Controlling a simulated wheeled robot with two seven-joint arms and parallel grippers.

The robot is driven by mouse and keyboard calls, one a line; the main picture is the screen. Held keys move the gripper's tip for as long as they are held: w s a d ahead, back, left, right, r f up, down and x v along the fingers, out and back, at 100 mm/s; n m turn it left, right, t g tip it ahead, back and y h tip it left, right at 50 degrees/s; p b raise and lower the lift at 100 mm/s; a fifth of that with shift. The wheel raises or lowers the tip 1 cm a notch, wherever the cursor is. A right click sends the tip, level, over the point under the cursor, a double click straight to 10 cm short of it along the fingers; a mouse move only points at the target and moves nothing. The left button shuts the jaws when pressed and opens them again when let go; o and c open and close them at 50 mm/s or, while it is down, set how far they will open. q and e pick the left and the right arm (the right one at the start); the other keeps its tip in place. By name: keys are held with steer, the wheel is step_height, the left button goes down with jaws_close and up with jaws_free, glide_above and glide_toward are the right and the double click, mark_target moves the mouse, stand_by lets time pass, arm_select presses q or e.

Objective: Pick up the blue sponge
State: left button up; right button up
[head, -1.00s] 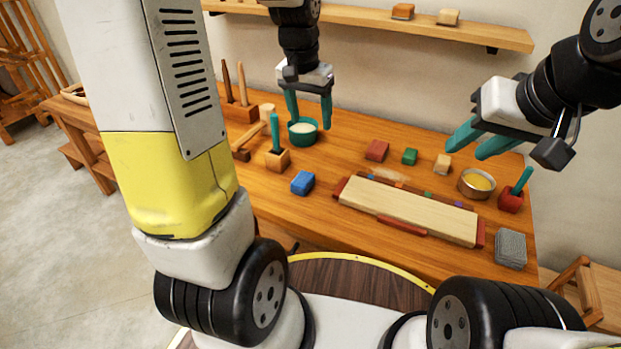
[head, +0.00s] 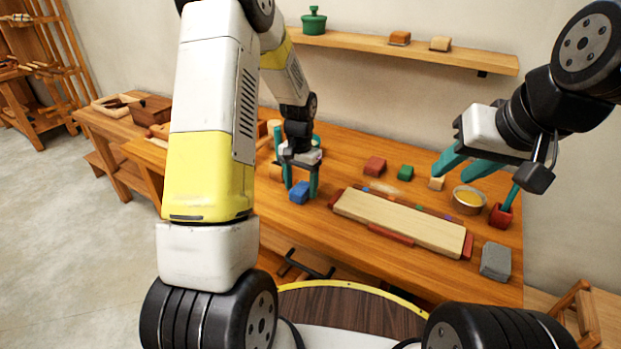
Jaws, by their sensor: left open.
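The blue sponge (head: 299,192) is a small blue block on the wooden workbench, left of the long pale board. My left gripper (head: 300,190) points down with its teal fingers apart, one to each side of the sponge in the picture. Whether the fingers touch it, I cannot tell. My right gripper (head: 458,168) hangs above the right part of the bench, its teal fingers apart and nothing between them.
The pale board (head: 400,219) lies in the middle of the workbench (head: 345,247).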

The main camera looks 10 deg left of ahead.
arm_select(q)
steer(key=shift+f, duration=0.6)
steer(key=c, duration=1.4)
steer(key=shift+r, duration=0.45)
steer(key=r, duration=0.3)
steer(key=shift+s, duration=0.2)
steer(key=s, duration=1)
steer(key=s+r, duration=0.1)
steer(key=s, duration=0.4)
steer(key=shift+s+d+r, duration=0.1)
steer(key=shift+s+d, duration=0.1)
steer(key=shift+s, duration=0.1)
